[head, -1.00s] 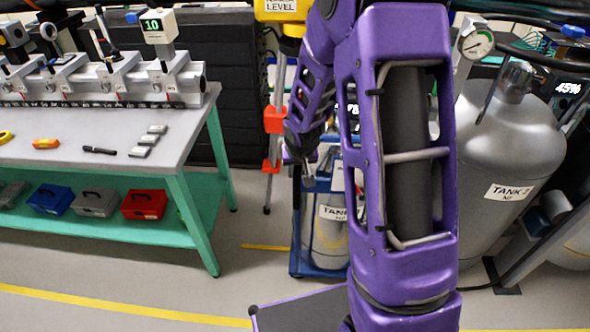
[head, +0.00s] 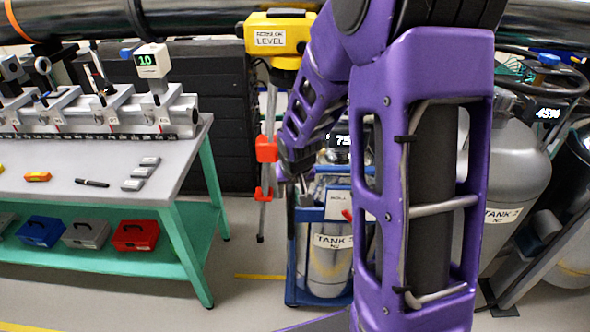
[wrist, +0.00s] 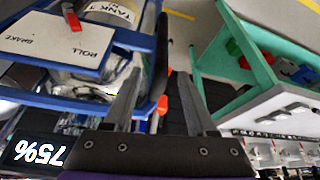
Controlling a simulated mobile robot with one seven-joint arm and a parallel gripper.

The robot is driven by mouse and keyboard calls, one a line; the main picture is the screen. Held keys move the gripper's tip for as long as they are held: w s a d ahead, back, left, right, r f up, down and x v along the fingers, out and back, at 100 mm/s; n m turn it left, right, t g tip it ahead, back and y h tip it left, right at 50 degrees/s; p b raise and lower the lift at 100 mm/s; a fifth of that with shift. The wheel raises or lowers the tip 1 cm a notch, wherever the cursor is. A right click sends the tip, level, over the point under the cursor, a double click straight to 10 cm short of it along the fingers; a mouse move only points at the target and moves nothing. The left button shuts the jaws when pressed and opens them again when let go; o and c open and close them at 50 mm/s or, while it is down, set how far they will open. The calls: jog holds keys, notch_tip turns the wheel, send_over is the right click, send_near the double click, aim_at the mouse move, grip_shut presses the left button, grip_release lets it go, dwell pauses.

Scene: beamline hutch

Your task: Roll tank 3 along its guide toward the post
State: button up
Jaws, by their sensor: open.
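A silver tank (head: 328,268) labelled TANK, its number unclear, stands upright in a blue wheeled frame (head: 291,258), partly behind my arm. In the wrist view the tank (wrist: 95,48) shows at the upper left inside the blue frame (wrist: 72,62). A white ROLL/BRAKE plate (wrist: 58,42) on the frame has a red lever (wrist: 70,17) at its ROLL end. My gripper (wrist: 160,85) is open and empty, its fingers beside the frame's blue bar. In the head view my gripper (head: 303,190) is at the frame's upper left. I cannot identify the guide or the post.
A green-legged bench (head: 180,215) with instruments stands at left. A tripod (head: 266,170) with red-orange clamps and a yellow level (head: 275,40) is behind my gripper. A larger grey tank (head: 515,165), labelled TANK 2, is at right.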

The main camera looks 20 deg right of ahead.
jog(key=p+v, duration=0.2)
jog(key=v, duration=0.8)
jog(key=shift+r, duration=0.2)
